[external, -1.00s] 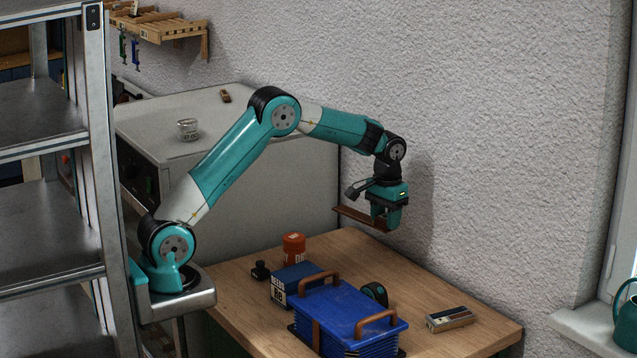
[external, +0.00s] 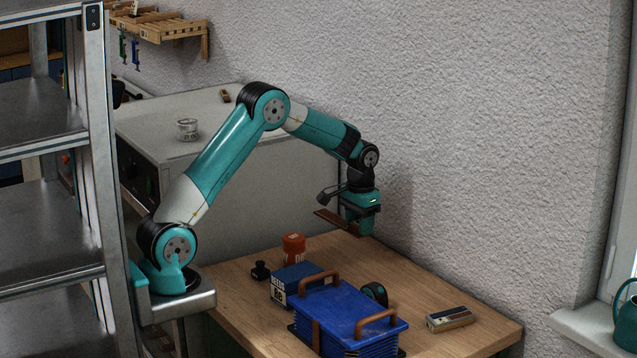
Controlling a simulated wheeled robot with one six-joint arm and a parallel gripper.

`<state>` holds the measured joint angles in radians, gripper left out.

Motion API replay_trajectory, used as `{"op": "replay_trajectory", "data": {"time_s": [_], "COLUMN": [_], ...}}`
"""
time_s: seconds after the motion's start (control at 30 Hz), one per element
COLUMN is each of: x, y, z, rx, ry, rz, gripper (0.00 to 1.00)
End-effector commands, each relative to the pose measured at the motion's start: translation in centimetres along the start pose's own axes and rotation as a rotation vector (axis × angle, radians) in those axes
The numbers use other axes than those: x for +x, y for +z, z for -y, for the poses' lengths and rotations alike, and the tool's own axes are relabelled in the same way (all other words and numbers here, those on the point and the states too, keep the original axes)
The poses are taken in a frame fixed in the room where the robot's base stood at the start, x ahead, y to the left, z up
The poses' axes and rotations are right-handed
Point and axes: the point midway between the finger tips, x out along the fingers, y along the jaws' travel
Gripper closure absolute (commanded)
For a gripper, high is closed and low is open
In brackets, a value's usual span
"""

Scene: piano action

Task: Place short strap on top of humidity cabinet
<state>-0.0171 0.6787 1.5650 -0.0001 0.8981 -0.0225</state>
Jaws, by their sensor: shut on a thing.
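My gripper (external: 361,230) is shut on a flat brown strap (external: 333,219), which sticks out to the left of the fingers. It holds the strap above the back of the wooden table, near the wall. The humidity cabinet appears to be the large grey-white box (external: 270,185) behind my arm, left of the gripper. Its pale top is higher than the strap in the picture. A small glass jar (external: 187,130) and a small brown piece (external: 225,96) are on that top. My arm hides part of the cabinet's right side.
The wooden table (external: 440,275) holds a blue case (external: 350,318) with brown handles, a blue box (external: 292,281), an orange-red container (external: 293,247), a black tape-like roll (external: 375,292) and a small box (external: 450,319). A metal shelf (external: 98,180) stands left. Much of the cabinet top is clear.

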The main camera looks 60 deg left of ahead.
Motion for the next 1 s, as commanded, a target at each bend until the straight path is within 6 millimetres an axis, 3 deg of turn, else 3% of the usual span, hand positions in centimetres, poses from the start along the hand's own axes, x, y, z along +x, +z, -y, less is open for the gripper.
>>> {"op": "replay_trajectory", "data": {"time_s": [0.17,0.47,0.8,1.0], "x": [3.1,-4.5,-17.0,-22.2], "y": [1.8,2.0,4.1,5.7], "z": [2.2,5.7,12.4,15.5], "rx": [0.035,0.2,0.525,0.686], "ry": [0.0,-0.001,-0.002,-0.002], "rz": [0.005,-0.005,-0.004,-0.003], "gripper": [0.82,0.82,0.82,0.82]}}
